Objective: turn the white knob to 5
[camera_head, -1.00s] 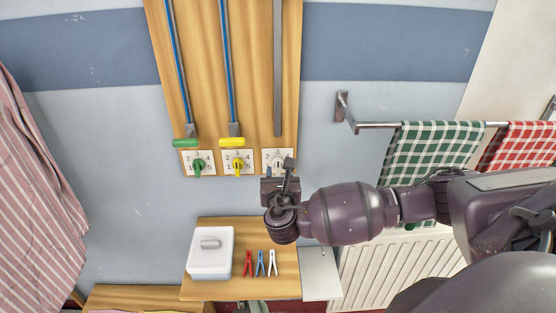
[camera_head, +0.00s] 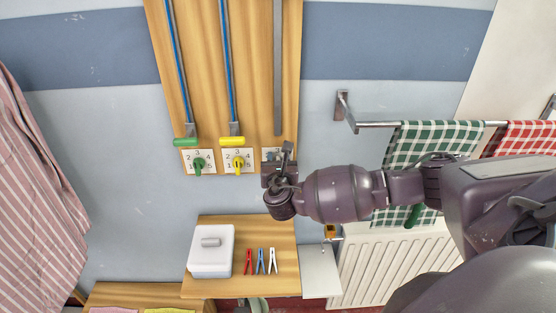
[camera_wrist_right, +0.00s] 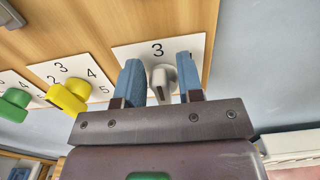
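The white knob (camera_wrist_right: 162,80) sits on a white dial plate (camera_wrist_right: 198,48) with a 3 above it in the right wrist view. The plate's other numbers are hidden by my gripper, and I cannot tell which number the knob points at. My right gripper (camera_wrist_right: 159,64) has one blue-grey finger on each side of the knob, with visible gaps. In the head view my right gripper (camera_head: 281,160) covers most of that plate and hides the knob. My left gripper is not in view.
Left of the white knob are a yellow knob (camera_head: 238,164) and a green knob (camera_head: 198,165) on the same wooden board (camera_head: 255,60). Below are a white lidded box (camera_head: 211,262) and several clothes pegs (camera_head: 260,261). A towel rail (camera_head: 376,125) stands to the right.

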